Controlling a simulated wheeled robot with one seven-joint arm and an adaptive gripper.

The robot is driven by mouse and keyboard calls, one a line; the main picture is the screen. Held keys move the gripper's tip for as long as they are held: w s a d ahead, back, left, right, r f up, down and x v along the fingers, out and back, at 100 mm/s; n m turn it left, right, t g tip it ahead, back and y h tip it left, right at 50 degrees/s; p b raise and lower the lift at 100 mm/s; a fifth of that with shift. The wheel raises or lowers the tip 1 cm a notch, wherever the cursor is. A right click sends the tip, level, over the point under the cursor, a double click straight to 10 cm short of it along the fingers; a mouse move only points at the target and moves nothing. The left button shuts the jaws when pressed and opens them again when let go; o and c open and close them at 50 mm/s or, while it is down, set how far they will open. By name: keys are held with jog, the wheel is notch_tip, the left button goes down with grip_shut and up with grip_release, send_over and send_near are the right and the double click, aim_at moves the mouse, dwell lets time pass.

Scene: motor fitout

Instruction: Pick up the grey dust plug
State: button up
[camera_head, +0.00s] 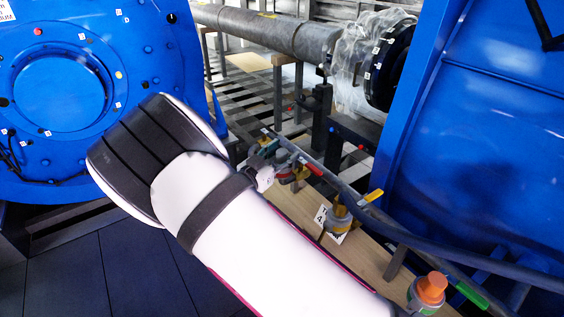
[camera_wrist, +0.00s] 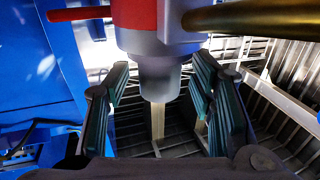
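In the wrist view a grey cylindrical end (camera_wrist: 160,80), which looks like the grey dust plug, sticks out of a larger grey body with a red part (camera_wrist: 103,14) and a brass-coloured bar (camera_wrist: 255,18). My gripper (camera_wrist: 159,92) is open, its green-padded fingers on either side of the grey end. I see gaps on both sides and cannot tell any contact. In the head view my gripper (camera_head: 268,152) is small and partly hidden by my white arm, beside a fitting with a red handle (camera_head: 311,167). The plug is not clear there.
A wooden board (camera_head: 372,262) carries a yellow-handled fitting (camera_head: 340,216) and an orange-capped fitting (camera_head: 431,290). A dark cable (camera_head: 420,241) runs along the board. Blue machine housings stand left (camera_head: 150,50) and right (camera_head: 480,130). A long grey pipe (camera_head: 270,32) lies behind.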

grip_shut()
jog(key=shift+r, duration=0.1)
